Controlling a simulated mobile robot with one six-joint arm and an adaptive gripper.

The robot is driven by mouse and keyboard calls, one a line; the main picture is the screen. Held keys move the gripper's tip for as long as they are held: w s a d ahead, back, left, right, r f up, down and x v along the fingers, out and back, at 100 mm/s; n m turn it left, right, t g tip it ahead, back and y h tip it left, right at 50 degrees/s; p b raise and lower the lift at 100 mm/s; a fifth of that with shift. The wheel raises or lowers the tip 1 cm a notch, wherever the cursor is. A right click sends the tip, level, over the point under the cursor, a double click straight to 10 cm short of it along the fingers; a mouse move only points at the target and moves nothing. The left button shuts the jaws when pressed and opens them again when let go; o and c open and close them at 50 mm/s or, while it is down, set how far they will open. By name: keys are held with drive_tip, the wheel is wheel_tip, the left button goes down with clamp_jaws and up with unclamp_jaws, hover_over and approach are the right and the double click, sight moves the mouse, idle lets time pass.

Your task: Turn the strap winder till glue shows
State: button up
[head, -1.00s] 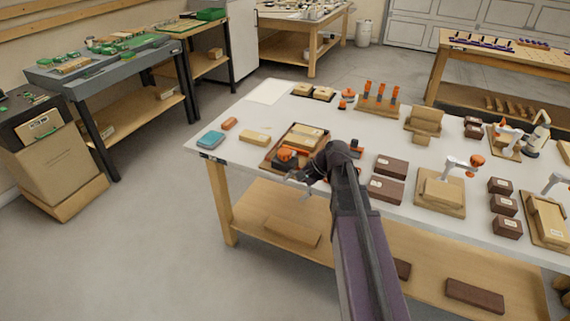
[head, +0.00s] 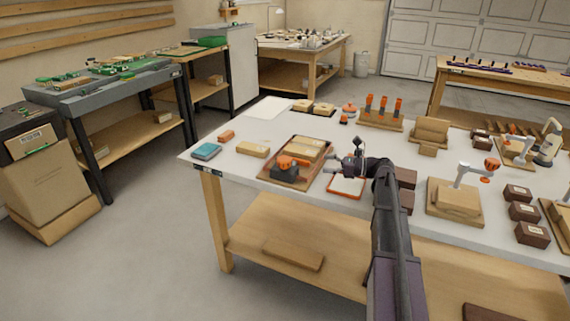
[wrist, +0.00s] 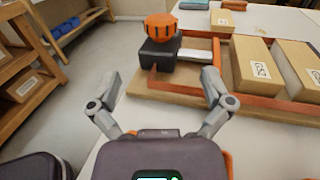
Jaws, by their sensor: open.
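The strap winder is a ribbed orange knob (head: 285,162) on a black block, at the front of a wooden board (head: 272,178) left of my gripper. In the wrist view the knob (wrist: 161,26) sits upright on its black block (wrist: 158,52), ahead of the fingers. An orange strap (wrist: 263,111) runs around pale wooden blocks (wrist: 252,68) on the board. My gripper (head: 357,157) is to the right of the board in the head view. Its fingers (wrist: 160,82) are apart and empty, short of the winder. I see no clear glue.
An orange-edged white tray (head: 346,187) lies close below my gripper. A teal box (head: 207,152), an orange block (head: 226,136) and a wooden block (head: 252,149) stand left of the board. Clamps on boards (head: 454,200) and dark boxes (head: 524,211) fill the bench's right.

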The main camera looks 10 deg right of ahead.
sight(284, 159)
drive_tip(key=shift+a, duration=0.1)
drive_tip(key=x, duration=1.3)
drive_tip(key=shift+w+a, duration=0.2)
drive_tip(key=shift+a, duration=0.1)
drive_tip(key=shift+c, duration=0.2)
